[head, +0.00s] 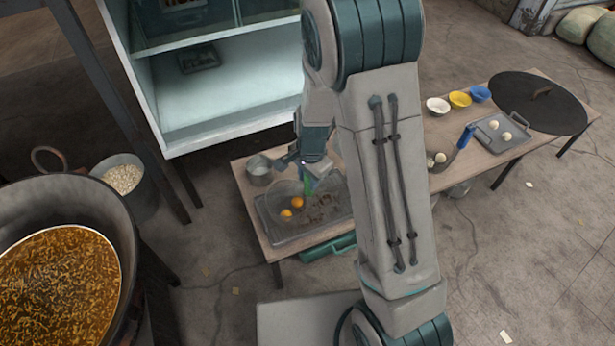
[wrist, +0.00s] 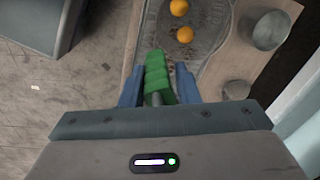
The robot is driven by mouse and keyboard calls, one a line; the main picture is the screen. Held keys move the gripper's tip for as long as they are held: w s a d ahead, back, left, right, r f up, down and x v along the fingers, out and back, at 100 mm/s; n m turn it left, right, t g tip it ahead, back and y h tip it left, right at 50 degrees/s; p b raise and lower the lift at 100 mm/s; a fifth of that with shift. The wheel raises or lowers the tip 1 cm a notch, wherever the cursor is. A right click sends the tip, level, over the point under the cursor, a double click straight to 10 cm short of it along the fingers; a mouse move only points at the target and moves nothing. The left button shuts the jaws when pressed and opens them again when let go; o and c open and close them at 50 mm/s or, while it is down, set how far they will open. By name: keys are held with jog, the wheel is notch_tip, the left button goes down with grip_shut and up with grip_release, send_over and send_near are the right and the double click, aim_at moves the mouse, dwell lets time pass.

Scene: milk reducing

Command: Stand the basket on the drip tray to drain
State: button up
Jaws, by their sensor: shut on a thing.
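My gripper (head: 308,168) is shut on the green handle of the basket. In the wrist view, the green handle (wrist: 157,72) lies between the two blue fingers of my gripper (wrist: 158,84). The wire basket (head: 283,189) holds two orange balls and appears over the left part of the drip tray; it also shows at the top of the wrist view (wrist: 208,22). The grey drip tray (head: 327,212) lies on the wooden table, with dark marks on its surface. I cannot tell whether the basket touches the tray. My arm hides the tray's right side.
A metal pot (head: 259,171) stands at the table's back left corner. A large pan of oily liquid (head: 58,275) and a grain bucket (head: 122,180) are at left. A white-lined cabinet (head: 215,95) stands behind. Bowls, a small tray (head: 497,135) and a dark round lid (head: 545,105) are at right.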

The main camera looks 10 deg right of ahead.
jog(key=shift+f, duration=0.4)
jog(key=o, duration=1.1)
jog(key=shift+r, duration=0.15)
jog(key=r+p, duration=0.1)
jog(key=r, duration=0.3)
jog(key=r+p, duration=0.1)
jog(key=r, duration=0.4)
jog(key=r+p, duration=0.1)
jog(key=r, duration=0.3)
jog(key=shift+s+d+r, duration=0.25)
jog(key=shift+s+r, duration=0.05)
jog(key=shift+r, duration=0.05)
